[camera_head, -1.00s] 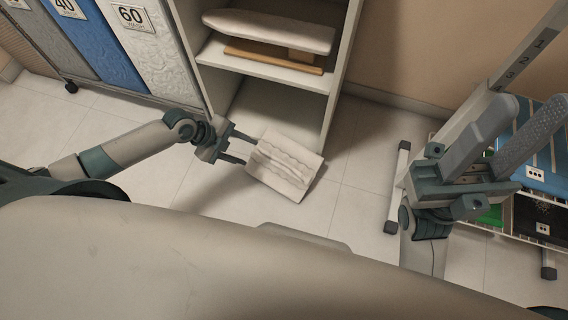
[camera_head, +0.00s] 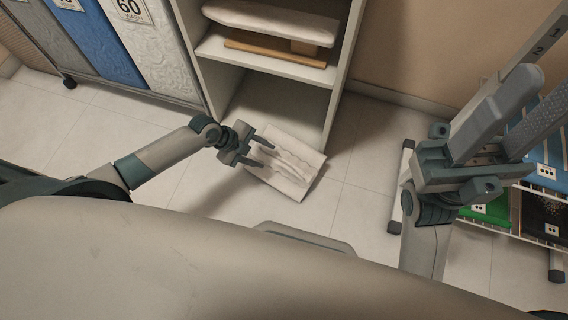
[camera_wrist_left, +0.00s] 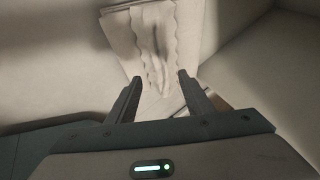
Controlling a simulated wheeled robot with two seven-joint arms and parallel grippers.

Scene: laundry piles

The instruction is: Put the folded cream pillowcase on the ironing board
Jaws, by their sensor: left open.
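The folded cream pillowcase (camera_head: 290,168), with a wavy edge, lies in front of the shelf unit. I cannot tell what it rests on. My left gripper (camera_head: 266,152) is open, with its fingertips over the pillowcase's left edge. In the left wrist view the pillowcase (camera_wrist_left: 148,45) lies ahead, its near end between the two open fingertips (camera_wrist_left: 157,78). The ironing board (camera_head: 270,20), a pale padded board on a wooden base, sits on the upper shelf. My right gripper (camera_head: 520,100) is empty at the right, its fingers apart.
The shelf unit (camera_head: 327,98) stands behind the pillowcase, its lower bay empty. Laundry bins (camera_head: 105,45) line the left back. At the right, a rack (camera_head: 475,228) holds green, blue and black items near my right arm. Tiled floor between is clear.

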